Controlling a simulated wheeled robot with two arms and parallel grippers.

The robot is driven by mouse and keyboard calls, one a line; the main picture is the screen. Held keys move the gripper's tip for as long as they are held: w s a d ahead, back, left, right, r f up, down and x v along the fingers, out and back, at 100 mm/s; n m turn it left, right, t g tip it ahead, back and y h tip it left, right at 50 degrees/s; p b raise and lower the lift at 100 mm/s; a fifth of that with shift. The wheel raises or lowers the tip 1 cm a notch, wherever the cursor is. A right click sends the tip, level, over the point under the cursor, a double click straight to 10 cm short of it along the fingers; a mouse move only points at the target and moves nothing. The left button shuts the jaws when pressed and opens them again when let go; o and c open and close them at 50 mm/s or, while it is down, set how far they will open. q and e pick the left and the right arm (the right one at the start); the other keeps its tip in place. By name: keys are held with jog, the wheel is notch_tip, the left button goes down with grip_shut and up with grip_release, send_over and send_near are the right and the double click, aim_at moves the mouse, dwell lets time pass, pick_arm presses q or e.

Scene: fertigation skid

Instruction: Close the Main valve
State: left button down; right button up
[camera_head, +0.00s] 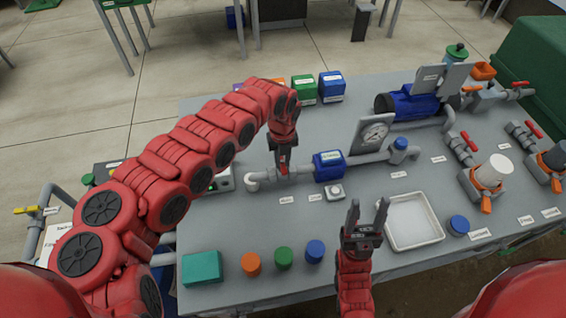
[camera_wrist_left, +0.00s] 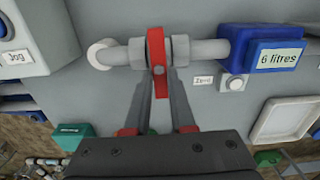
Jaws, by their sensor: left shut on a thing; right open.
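The valve with a red lever handle (camera_wrist_left: 157,50) sits on a grey pipe (camera_wrist_left: 205,52), left of a blue meter marked "6 litres" (camera_wrist_left: 274,58). In the left wrist view the handle lies across the pipe. My left gripper (camera_head: 283,160) reaches down to this valve from above. Its two fingers (camera_wrist_left: 159,82) are shut on the red handle, one on each side. In the head view the gripper hides most of the valve. A small label (camera_head: 286,200) lies below it, too blurred to read surely. My right gripper (camera_head: 367,216) is open and empty above the front of the table.
The grey table (camera_head: 225,222) also carries a pressure gauge (camera_head: 375,133), a white tray (camera_head: 413,222), a blue pump (camera_head: 405,103) and other red-handled valves (camera_head: 468,141) at right. Coloured caps (camera_head: 283,257) and a teal block (camera_head: 202,268) stand along the front edge.

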aim_at(283, 165)
pick_arm(q)
jog(key=shift+m, duration=0.3)
jog(key=c, duration=0.8)
grip_release()
jog(key=shift+o, duration=0.2)
notch_tip(283, 165, up, 18)
jog(key=b, duration=0.4)
jog(key=shift+f+b, duration=0.25)
jog(key=shift+b, duration=0.15)
